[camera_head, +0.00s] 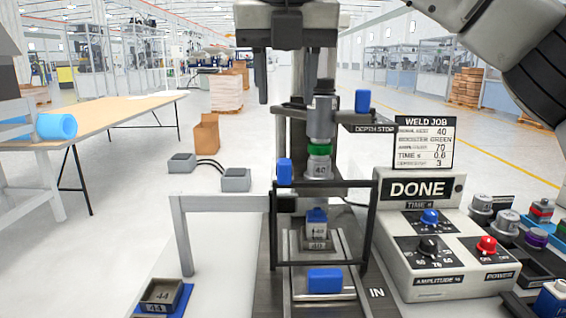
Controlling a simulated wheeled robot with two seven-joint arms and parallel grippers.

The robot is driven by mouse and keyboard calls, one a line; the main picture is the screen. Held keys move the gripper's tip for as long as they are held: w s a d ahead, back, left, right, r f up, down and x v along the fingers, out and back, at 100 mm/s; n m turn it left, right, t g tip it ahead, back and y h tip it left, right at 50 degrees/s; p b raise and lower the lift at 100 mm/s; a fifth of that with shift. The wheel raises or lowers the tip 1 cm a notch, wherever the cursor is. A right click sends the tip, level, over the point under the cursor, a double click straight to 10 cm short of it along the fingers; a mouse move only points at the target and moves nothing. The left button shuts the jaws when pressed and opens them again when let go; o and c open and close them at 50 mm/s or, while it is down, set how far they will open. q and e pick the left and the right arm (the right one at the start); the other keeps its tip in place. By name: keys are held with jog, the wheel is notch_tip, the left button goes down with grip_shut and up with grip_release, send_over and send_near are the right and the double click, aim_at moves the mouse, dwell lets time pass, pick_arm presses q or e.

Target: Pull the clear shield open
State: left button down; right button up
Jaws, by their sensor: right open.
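The shield (367,225) shows as a dark rectangular frame with a see-through middle, standing upright in front of the weld press (322,115). A blue block (284,172) sits at its upper left corner. Through it I see a grey part with a blue top (316,222) on the press's lower fixture. My right gripper (293,78) hangs at the top middle, open, its dark fingers pointing down, above the shield and overlapping the press's upper part in the picture. My left gripper is not in view.
A blue-handled slide (325,281) lies below the shield. A grey post with a crossbar (182,235) stands left. The control box marked DONE (432,278) and several small parts (507,221) crowd the right. A small tray (164,295) lies front left.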

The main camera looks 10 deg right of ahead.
aim_at(284, 161)
jog(key=x, duration=1.4)
jog(key=shift+a, duration=0.1)
grip_shut()
